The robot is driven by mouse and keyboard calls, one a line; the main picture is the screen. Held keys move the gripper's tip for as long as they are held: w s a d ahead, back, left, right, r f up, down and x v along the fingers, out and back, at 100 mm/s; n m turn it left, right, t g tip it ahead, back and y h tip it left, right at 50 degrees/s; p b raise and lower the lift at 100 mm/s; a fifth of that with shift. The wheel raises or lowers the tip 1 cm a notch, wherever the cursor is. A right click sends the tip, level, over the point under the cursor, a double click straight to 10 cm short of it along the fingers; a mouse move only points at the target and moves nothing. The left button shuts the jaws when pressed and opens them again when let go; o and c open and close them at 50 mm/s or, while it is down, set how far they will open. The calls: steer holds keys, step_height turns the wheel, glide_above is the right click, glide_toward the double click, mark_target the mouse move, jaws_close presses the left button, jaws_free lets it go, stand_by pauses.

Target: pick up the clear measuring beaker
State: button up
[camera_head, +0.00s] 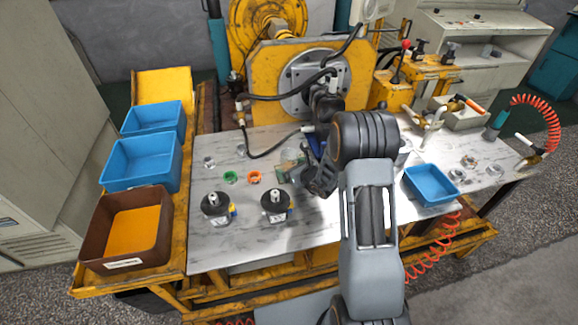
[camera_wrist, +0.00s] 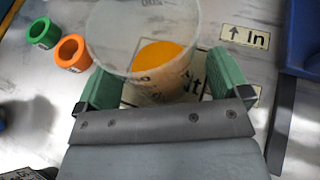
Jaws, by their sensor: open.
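The clear measuring beaker (camera_wrist: 150,30) shows in the wrist view, see-through with faint markings near its rim, and an orange-yellow patch is visible through it. My gripper (camera_wrist: 165,88) has its two green fingers apart, one at each side of the beaker's lower part as pictured. I cannot tell whether the fingers touch it. In the head view the beaker (camera_head: 289,155) is a small pale shape, partly hidden by my gripper (camera_head: 291,170), which is low over the table, left of my arm.
A green ring (camera_wrist: 42,32) and an orange ring (camera_wrist: 72,52) lie left of the beaker. Two black motors (camera_head: 277,204) (camera_head: 216,207) stand nearer the front. A blue tray (camera_head: 431,184) is at right. The yellow machine (camera_head: 270,85) stands behind.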

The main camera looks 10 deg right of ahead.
steer(key=shift+w+a+f, duration=0.2)
steer(key=shift+w, duration=0.2)
steer(key=shift+c, duration=0.2)
steer(key=c, duration=1)
steer(key=shift+r, duration=0.15)
